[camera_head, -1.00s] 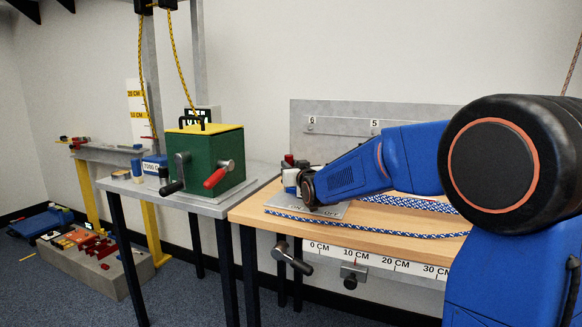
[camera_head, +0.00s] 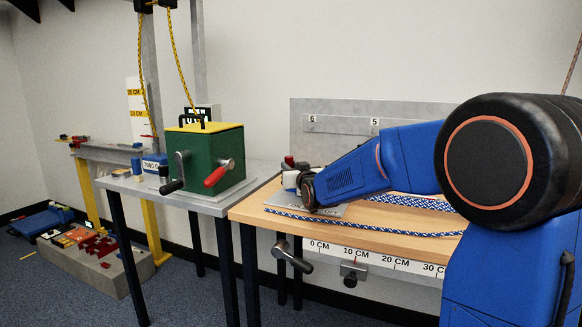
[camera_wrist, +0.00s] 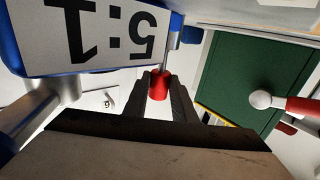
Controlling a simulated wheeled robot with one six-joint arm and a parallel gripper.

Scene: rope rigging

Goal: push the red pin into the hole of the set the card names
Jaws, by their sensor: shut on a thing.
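In the wrist view my gripper (camera_wrist: 160,100) is shut on the red pin (camera_wrist: 158,86). A metal shaft (camera_wrist: 168,58) runs from the red grip up toward a blue-framed part with a white plate (camera_wrist: 95,38) reading 5:1, seen upside down. Whether the shaft's tip is in a hole cannot be told. In the head view my gripper (camera_head: 302,187) is low over the left end of the wooden bench (camera_head: 400,217), beside a small white block (camera_head: 290,179). No legible card naming a set shows.
A green winch box (camera_head: 215,158) with two cranks stands left of the bench; it also fills the right of the wrist view (camera_wrist: 255,75). Blue-and-white rope (camera_head: 370,229) lies on the bench. A grey backboard (camera_head: 340,145) stands behind.

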